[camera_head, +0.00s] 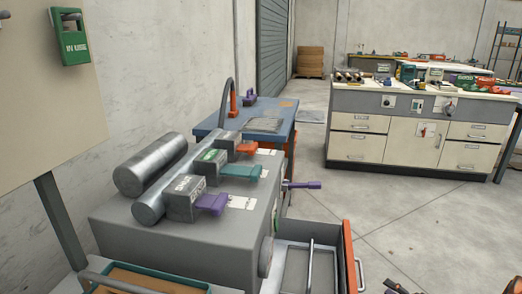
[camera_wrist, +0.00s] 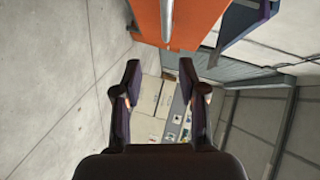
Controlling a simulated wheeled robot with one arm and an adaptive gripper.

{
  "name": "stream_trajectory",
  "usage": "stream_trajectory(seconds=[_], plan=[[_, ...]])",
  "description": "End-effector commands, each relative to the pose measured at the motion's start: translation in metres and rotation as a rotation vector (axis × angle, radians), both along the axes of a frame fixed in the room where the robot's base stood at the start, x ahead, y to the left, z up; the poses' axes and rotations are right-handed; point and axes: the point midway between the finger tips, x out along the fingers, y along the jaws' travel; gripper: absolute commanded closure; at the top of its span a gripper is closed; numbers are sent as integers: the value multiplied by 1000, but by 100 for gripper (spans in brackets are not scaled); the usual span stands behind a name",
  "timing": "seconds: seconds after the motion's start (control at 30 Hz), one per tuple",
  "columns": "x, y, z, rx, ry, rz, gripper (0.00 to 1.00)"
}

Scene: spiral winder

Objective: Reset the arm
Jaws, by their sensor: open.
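My gripper (camera_wrist: 158,88) shows in the wrist view. Its two dark fingers are spread apart with nothing between them. The wrist picture is turned on its side, and the pale cabinet front shows far off beyond the fingers. An orange panel with a metal bar (camera_wrist: 175,20) is close by at the top of that view. The gripper does not clearly show in the head view. There, the grey winder machine (camera_head: 165,245) stands in front, with two metal rollers (camera_head: 150,165) and purple, teal and orange levers on top.
An open orange-fronted drawer (camera_head: 349,255) juts out at the front right of the machine. A blue table (camera_head: 262,125) stands behind it. A workbench with drawers (camera_head: 375,125) is at the back right. Open concrete floor (camera_head: 440,215) lies between. A green box hangs on the left panel.

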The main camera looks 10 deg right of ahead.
Motion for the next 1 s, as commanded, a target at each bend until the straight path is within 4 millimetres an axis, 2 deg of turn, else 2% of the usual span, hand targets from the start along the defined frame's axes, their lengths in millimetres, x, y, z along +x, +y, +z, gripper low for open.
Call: stream_trajectory(seconds=[0.2, 0.5, 0.77, 1.0], plan=[[39, -18, 23, -272, 81, -50, 59], [70, -34, 63, -624, 228, -112, 59], [71, -29, 109, -865, 372, -138, 59], [49, -6, 150, -1028, 524, -127, 59]])
